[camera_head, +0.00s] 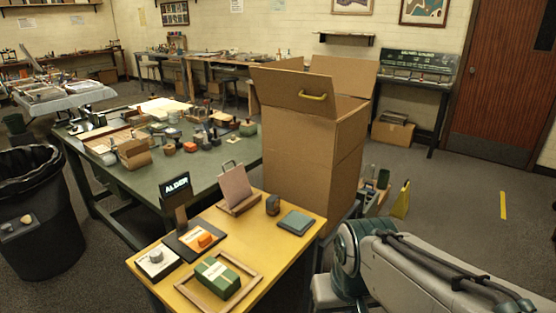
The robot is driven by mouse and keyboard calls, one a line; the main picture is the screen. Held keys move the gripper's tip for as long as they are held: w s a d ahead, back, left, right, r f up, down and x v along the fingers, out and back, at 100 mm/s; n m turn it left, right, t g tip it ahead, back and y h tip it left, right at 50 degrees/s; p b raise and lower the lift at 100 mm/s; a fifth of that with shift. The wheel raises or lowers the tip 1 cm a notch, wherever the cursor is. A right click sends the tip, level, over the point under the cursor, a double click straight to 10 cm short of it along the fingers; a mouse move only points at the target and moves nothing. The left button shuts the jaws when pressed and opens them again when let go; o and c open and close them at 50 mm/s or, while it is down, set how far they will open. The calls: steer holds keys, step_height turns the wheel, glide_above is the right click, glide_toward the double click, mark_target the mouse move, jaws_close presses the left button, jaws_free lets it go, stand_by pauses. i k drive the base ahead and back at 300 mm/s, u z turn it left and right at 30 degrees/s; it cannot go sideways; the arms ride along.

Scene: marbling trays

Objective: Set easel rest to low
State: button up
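A small tabletop easel (236,188) stands on the yellow-topped table (262,248), toward its back edge. A pinkish-brown board leans upright and tilted back on the easel's wooden base. A thin support frame shows above the board. The notches or setting of its rest are too small to make out. Part of my arm shows at the lower right, beside the table, but my gripper is out of the picture.
Near the easel are an ALDER sign (176,190), a dark knob-like object (273,205), a grey-green square pad (296,222), a green box (217,278) and a wooden frame (240,297). A tall open cardboard box (315,150) stands behind the table. A black bin (35,215) stands left.

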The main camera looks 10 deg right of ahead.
mark_target(234, 182)
steer(key=z, duration=0.5)
steer(key=k, duration=0.7)
steer(key=z, duration=0.75)
steer(key=i, duration=1.15)
steer(key=u, duration=0.75)
steer(key=i, duration=0.75)
steer(key=u, duration=0.9)
